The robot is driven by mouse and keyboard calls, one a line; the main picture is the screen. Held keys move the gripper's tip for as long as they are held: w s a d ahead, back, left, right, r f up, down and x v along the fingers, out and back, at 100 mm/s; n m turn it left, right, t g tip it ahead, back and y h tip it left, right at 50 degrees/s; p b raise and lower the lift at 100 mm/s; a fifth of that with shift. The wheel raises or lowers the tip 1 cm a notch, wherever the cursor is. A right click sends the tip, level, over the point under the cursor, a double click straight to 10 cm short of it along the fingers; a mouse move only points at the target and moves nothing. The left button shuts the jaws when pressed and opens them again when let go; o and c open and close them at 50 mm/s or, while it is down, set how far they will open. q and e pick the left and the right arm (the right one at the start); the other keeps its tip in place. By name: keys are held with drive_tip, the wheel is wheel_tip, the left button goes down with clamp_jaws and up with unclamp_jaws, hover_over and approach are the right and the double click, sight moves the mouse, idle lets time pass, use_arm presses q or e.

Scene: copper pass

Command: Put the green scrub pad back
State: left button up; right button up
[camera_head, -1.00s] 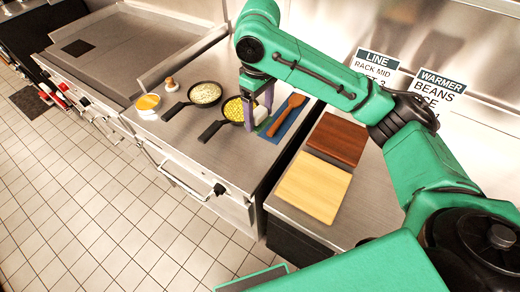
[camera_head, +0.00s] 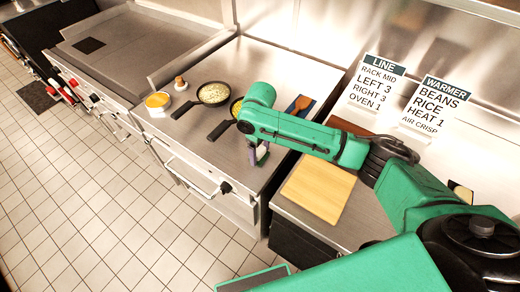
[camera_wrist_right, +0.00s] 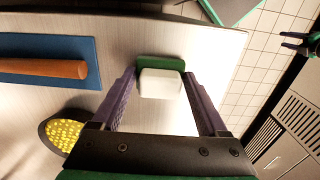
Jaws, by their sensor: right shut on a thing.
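The green scrub pad (camera_wrist_right: 160,63) shows in the right wrist view as a green layer against a white block (camera_wrist_right: 160,84). My right gripper (camera_wrist_right: 160,78) has its two purple fingers on either side of it, shut on it. In the head view the gripper (camera_head: 257,158) is over the front part of the steel counter, with the pad (camera_head: 263,151) partly hidden by my arm. Whether the pad touches the counter I cannot tell. A small teal and dark shape at the right edge of the wrist view may be my left gripper (camera_wrist_right: 297,42); its jaws are unclear.
A blue mat (camera_wrist_right: 50,46) with a wooden spoon (camera_wrist_right: 45,68) lies near a pan of yellow food (camera_wrist_right: 66,132). A pale cutting board (camera_head: 318,188) lies right. The front counter is bare.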

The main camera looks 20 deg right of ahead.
sight(260, 150)
drive_tip(key=shift+w+f, duration=0.1)
drive_tip(key=shift+f, duration=0.05)
drive_tip(key=o, duration=1.1)
wheel_tip(260, 150, up, 12)
drive_tip(key=shift+r+b, duration=0.1)
drive_tip(key=shift+b, duration=0.75)
